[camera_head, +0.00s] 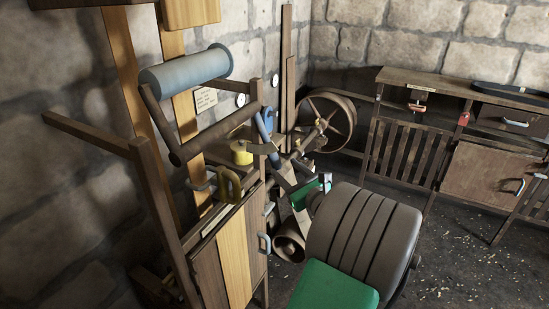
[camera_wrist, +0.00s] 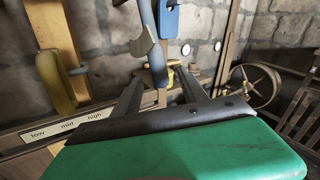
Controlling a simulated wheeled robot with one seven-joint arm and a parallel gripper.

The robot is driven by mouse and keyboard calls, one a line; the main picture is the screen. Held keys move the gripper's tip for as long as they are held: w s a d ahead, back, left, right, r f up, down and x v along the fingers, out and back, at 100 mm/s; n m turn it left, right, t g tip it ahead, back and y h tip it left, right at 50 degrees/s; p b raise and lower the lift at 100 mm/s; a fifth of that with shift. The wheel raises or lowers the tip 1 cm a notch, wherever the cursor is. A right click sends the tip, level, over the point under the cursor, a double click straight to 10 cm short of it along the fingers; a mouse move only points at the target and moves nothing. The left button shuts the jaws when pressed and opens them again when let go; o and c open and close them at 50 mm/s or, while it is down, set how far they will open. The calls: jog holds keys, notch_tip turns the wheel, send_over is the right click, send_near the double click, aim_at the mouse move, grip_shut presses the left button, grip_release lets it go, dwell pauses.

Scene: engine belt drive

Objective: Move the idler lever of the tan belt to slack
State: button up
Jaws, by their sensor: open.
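Broad tan bands (camera_head: 124,80) that look like belting run down the left of the frame in the head view. A blue lever (camera_head: 265,128) with a dark lower part stands near the middle. In the wrist view a blue lever (camera_wrist: 154,62) rises beyond and between my fingertips, with no contact visible. A yellow handle (camera_head: 229,186) is lower left of it; a yellow handle also shows in the wrist view (camera_wrist: 54,82). I cannot tell which lever is the tan belt's idler lever. My gripper (camera_wrist: 160,82) is open and looks empty.
A blue-grey roller (camera_head: 186,70) sits high on the wooden frame. A spoked wheel (camera_head: 328,120) stands behind. A wooden bench (camera_head: 425,78) is at right; the floor before it is open.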

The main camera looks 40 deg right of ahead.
aim_at(277, 162)
jog(key=p+x, duration=0.1)
jog(key=x, duration=0.6)
jog(key=shift+w+a, duration=0.1)
jog(key=shift+w, duration=0.2)
jog(key=shift+c, duration=0.5)
grip_shut()
dwell(0.4)
